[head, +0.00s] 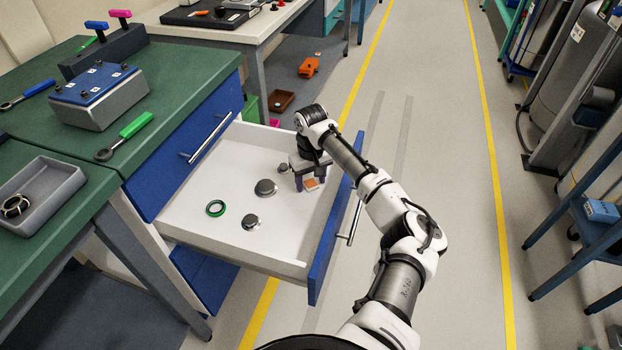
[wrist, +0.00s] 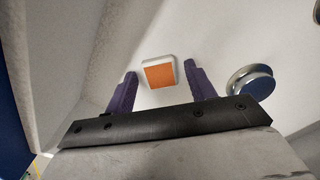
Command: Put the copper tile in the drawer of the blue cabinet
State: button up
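The copper tile (wrist: 159,75) is an orange square with a pale rim. In the wrist view it lies against the white drawer floor, between and just beyond my fingertips, with a gap on each side. It also shows in the head view (head: 311,184). The drawer (head: 205,245) of the blue cabinet (head: 180,165) is pulled out. My gripper (head: 310,187) is open and low inside the drawer near its front panel; its purple fingers also show in the wrist view (wrist: 160,82). Neither finger visibly touches the tile.
The blue drawer front (head: 330,232) rises close beside my arm.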

aim_at(311, 183)
jog(key=shift+r, duration=0.1)
notch_tip(311, 183, up, 12)
dwell(0.6)
